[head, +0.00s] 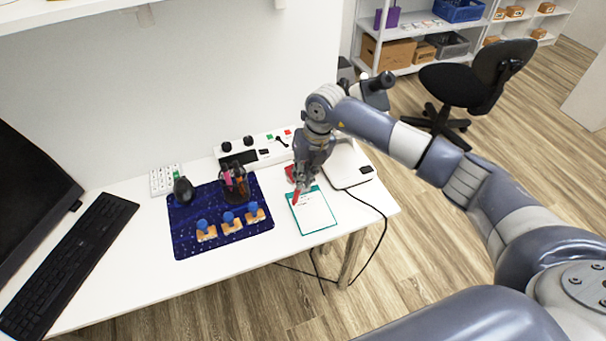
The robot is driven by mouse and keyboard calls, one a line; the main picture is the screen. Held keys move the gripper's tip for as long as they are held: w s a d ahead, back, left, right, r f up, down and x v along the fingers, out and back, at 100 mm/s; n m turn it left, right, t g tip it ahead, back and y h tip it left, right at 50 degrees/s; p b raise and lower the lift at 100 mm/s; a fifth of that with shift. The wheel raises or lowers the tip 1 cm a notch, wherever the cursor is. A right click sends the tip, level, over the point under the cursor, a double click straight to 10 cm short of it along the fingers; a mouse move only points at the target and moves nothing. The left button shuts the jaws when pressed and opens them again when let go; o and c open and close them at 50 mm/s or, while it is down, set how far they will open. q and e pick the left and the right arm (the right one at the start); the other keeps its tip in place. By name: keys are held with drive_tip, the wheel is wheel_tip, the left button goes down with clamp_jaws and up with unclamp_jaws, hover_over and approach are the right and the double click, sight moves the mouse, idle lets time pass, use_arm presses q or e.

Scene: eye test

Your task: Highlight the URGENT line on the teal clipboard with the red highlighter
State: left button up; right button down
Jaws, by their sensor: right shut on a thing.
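The teal clipboard (316,214) lies on the white desk with a white sheet on it. The print on the sheet, including any URGENT line, is too small to read. My right gripper (302,187) is over the clipboard's upper left part, pointing down. It is shut on the red highlighter (296,196), whose lower end is at the upper left of the sheet. I cannot tell if the tip touches the paper. A red item (290,173) shows partly behind the gripper. My left gripper is not in view.
A dark blue mat (190,238) left of the clipboard holds a pen cup (234,187), a black mouse (183,190) and blue-topped wooden pieces (229,221). A white device (350,163) with a cable stands right. A white panel (250,152) is behind; a keyboard (70,260) lies left.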

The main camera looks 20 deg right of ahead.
drive_tip(key=shift+f+b, duration=0.3)
drive_tip(key=shift+f, duration=0.15)
drive_tip(key=shift+d, duration=0.2)
